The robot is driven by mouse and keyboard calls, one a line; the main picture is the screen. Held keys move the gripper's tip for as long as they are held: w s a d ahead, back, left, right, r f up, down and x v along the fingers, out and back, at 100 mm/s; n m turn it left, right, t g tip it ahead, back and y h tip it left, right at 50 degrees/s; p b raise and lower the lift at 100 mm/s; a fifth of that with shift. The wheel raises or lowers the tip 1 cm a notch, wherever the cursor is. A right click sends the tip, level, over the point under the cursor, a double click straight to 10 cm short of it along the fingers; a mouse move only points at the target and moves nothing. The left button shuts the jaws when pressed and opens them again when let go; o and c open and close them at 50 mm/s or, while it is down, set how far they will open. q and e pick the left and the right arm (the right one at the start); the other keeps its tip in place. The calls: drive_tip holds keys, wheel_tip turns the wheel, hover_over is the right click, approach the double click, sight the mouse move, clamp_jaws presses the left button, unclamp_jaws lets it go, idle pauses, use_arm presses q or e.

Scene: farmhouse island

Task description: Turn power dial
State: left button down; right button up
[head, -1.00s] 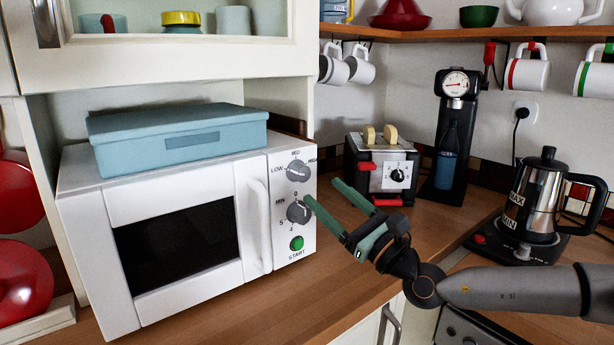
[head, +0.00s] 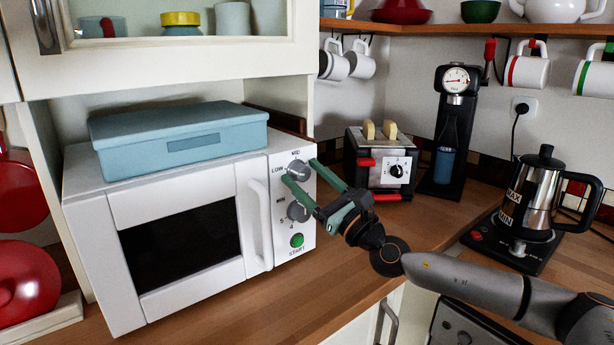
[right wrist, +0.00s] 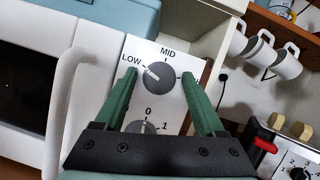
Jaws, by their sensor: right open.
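The white microwave (head: 80,255) stands on the wooden counter, its control panel at its right side. The grey power dial (head: 298,171), marked LOW and MID, is the upper knob; it also shows in the right wrist view (right wrist: 160,77), its pointer turned toward LOW. My right gripper (head: 300,172) is open, its green fingers on either side of the power dial. In the right wrist view the fingers show gaps to the dial; I cannot tell whether either touches. The timer dial (head: 297,212) and green START button (head: 297,240) sit below. My left gripper is not in view.
The microwave's door handle (head: 260,222) stands out just left of the panel. A blue box (head: 180,140) lies on top. The counter (head: 345,255) before the panel is clear.

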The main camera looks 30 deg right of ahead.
drive_tip(key=shift+c, duration=0.3)
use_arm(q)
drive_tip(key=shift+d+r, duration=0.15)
use_arm(e)
clamp_jaws()
